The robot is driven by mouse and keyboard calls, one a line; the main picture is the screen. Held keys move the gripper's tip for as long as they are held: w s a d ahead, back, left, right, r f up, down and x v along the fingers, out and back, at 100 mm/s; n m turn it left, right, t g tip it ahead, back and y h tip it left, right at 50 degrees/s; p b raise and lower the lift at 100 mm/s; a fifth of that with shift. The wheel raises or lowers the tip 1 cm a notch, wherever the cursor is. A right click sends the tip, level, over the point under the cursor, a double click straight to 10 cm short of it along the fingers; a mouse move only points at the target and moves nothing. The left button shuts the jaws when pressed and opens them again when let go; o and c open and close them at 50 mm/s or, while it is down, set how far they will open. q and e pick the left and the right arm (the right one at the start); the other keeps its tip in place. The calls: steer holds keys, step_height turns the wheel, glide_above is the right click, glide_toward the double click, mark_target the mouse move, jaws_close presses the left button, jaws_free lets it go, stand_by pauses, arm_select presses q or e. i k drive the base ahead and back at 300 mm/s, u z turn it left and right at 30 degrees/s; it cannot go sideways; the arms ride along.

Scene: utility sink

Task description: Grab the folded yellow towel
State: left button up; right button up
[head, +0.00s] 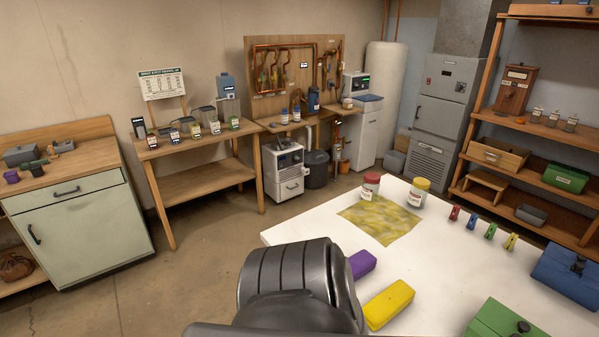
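A thick yellow rectangular bundle (388,304), which looks like the folded yellow towel, lies on the white table (440,262) near its front edge. A flat yellow patterned cloth (380,219) is spread farther back on the same table. A purple bundle (361,263) lies just behind and left of the yellow one, partly hidden by a dark ribbed arm link of mine. That link fills the lower middle, close to the yellow bundle's left end; I cannot tell whether they touch. Neither gripper shows.
Two jars, red-lidded (370,186) and yellow-lidded (418,192), stand at the cloth's back edge. Several coloured clips (489,231) are lined up at right. A blue box (569,274) and a green box (506,320) are on the table's right. The table's middle is clear.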

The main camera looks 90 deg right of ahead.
mark_target(378, 312)
steer(key=z, duration=2.25)
steer(key=k, duration=0.55)
steer(key=z, duration=0.85)
steer(key=i, duration=0.5)
steer(key=z, duration=0.05)
